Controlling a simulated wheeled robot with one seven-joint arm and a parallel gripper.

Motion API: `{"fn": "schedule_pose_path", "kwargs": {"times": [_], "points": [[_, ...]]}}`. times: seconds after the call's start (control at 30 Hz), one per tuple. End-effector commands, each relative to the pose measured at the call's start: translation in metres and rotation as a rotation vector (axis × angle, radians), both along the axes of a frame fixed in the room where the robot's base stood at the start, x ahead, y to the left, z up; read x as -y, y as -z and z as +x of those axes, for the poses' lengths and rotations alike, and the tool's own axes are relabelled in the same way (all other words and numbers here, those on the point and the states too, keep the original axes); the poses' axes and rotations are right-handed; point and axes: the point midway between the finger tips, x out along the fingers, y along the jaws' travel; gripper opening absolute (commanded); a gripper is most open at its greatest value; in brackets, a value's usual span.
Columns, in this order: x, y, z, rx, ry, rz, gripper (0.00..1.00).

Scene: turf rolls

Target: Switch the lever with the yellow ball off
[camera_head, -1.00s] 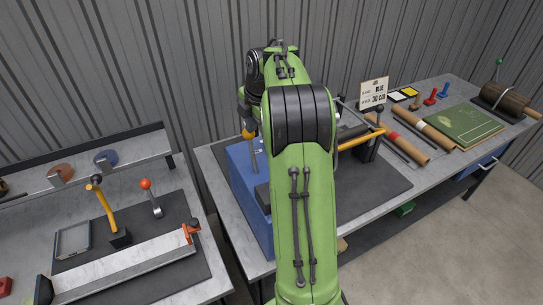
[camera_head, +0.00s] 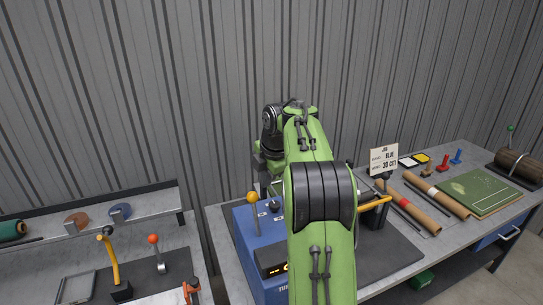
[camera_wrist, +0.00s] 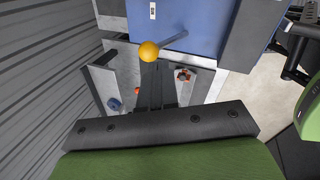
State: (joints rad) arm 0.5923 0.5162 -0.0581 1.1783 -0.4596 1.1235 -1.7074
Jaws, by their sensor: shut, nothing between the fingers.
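The yellow ball (camera_head: 252,197) tops a thin lever that stands up from the blue box (camera_head: 244,243) on the right-hand bench. The lever looks nearly upright in the head view. In the wrist view the yellow ball (camera_wrist: 149,51) shows just beyond my fingertips, with its stem running right to the blue box (camera_wrist: 195,22). My gripper (camera_wrist: 157,72) is shut and empty, close to the ball; I cannot tell whether it touches. In the head view my arm hides part of the box, and the fingertips are not clear.
A red-ball lever (camera_head: 154,240) and a yellow-handled lever (camera_head: 109,250) stand on the left bench. A ribbed wall (camera_head: 120,90) rises behind.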

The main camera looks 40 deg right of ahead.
Motion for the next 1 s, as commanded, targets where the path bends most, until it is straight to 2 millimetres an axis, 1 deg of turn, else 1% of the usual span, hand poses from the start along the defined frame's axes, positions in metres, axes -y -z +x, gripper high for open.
{"fn": "schedule_pose_path", "kwargs": {"times": [0.03,0.2,0.4,0.5,1.0], "points": [[0.001,-0.014,0.005,0.001,-0.005,0.002,0.0],[0.007,-0.051,0.015,0.001,-0.004,0.002,0.0],[0.009,-0.063,0.02,0.0,-0.005,0.001,0.0],[0.009,-0.065,0.02,-0.001,-0.004,0.003,0.0],[0.009,-0.066,0.02,-0.001,-0.005,0.002,0.0]]}}
